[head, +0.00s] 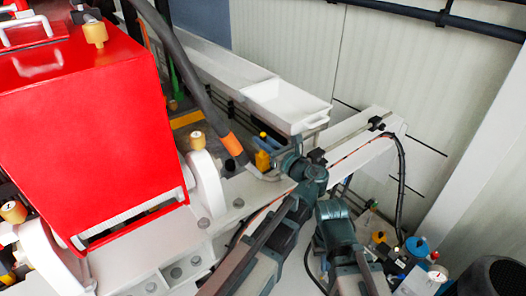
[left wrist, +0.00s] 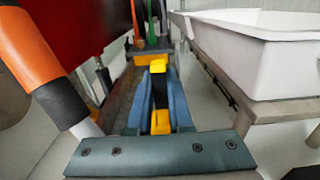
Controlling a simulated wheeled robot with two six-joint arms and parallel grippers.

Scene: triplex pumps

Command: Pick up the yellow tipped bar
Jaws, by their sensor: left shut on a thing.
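The yellow tipped bar shows in the left wrist view as a dark bar with a yellow far end (left wrist: 158,66) and a yellow near end. It stands between the two blue fingers of my left gripper (left wrist: 160,108), which is shut on it. In the head view the yellow of the bar (head: 262,160) shows just below the blue fingertips of my left gripper (head: 267,141), between the hose and the white tray. My fingers and wrist hide part of the bar. My right arm is at the lower middle of the head view; its fingers cannot be made out.
A white tray (head: 289,105) is close on the right of my left gripper. A dark hose with an orange band (head: 232,144) is close on its left. A large red housing (head: 80,120) fills the left. Upright coloured handles (left wrist: 150,25) stand beyond the bar. A pale wall (head: 290,40) closes the back.

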